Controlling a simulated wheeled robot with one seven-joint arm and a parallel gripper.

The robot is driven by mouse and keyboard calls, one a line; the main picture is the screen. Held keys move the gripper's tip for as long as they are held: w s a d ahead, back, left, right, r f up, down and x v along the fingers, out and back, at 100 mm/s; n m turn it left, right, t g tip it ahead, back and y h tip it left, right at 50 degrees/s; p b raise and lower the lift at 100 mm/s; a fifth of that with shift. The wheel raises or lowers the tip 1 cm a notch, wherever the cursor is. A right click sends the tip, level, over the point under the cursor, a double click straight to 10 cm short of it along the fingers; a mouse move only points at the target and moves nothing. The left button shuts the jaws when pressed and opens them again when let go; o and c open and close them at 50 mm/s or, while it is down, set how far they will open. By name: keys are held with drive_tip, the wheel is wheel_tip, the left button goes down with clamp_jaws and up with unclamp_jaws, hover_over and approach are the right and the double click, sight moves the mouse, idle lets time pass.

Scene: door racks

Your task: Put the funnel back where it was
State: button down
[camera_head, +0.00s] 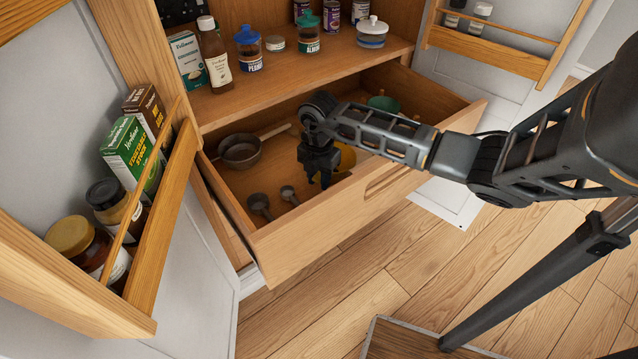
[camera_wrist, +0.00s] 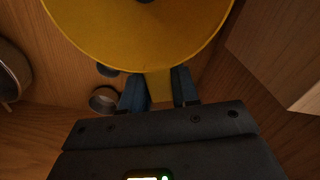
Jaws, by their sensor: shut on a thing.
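The yellow funnel (camera_wrist: 140,35) fills the top of the wrist view, its wide round bowl facing the camera. My gripper (camera_wrist: 158,90) is shut on a yellow tab at the funnel's near edge. In the head view my gripper (camera_head: 322,175) points down inside the open drawer (camera_head: 300,235), near its middle. Only part of the funnel (camera_head: 346,157) shows there, just right of my gripper; the arm hides the rest. I cannot tell whether the funnel touches the drawer floor.
A dark pan (camera_head: 240,151) lies at the drawer's left, and two measuring scoops (camera_head: 260,203) lie near its front. A green item (camera_head: 384,104) is at the back right. The shelf (camera_head: 290,75) with jars overhangs the drawer's back. A door rack (camera_head: 165,215) stands close on the left.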

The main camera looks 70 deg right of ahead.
drive_tip(key=shift+f, duration=1.5)
drive_tip(key=shift+f, duration=0.1)
drive_tip(key=c, duration=0.8)
unclamp_jaws()
drive_tip(key=shift+c, duration=0.2)
wheel_tip(320, 180, up, 12)
drive_tip(key=shift+r+b, duration=0.1)
drive_tip(key=shift+b, duration=0.45)
